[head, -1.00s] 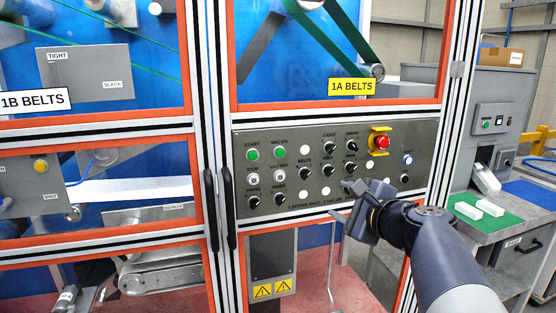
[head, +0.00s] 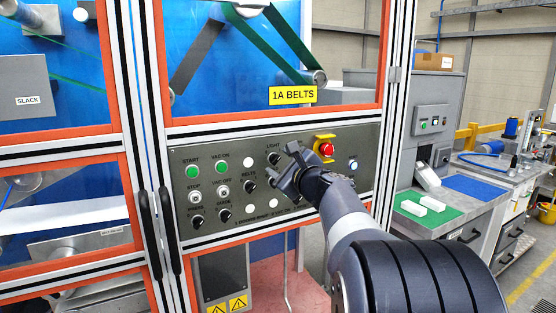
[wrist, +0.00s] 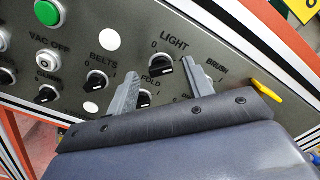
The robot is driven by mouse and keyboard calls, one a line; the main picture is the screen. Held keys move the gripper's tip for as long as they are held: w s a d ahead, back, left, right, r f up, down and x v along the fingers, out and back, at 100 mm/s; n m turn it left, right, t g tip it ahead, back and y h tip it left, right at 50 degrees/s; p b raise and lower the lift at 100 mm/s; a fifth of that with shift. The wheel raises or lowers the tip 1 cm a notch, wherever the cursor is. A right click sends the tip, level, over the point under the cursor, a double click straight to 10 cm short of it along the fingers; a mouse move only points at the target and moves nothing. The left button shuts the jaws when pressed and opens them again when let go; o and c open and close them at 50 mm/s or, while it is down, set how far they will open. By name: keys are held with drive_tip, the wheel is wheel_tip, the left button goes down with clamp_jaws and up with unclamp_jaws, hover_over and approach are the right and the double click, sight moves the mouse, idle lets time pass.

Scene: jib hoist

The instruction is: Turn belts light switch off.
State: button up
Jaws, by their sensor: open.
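The grey control panel (head: 215,205) sits under the yellow 1A BELTS sign (head: 293,95). The black LIGHT knob (head: 273,158) is in its top row; in the wrist view the LIGHT knob (wrist: 162,67) has 0 at its left and 1 at its right. I cannot tell its setting surely. My gripper (head: 283,165) is open at the panel. In the wrist view its two fingertips (wrist: 160,70) stand either side of the LIGHT knob, with gaps; contact is not visible.
The BELTS knob (wrist: 97,80) is left of the fingers. The FOLD knob (wrist: 143,98) lies low between them, partly hidden. A red emergency button (head: 326,149) with a yellow guard is right of my gripper. A workbench (head: 425,225) stands at the right.

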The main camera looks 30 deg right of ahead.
drive_tip(key=shift+w, duration=0.5)
drive_tip(key=c, duration=1)
drive_tip(key=shift+f, duration=0.1)
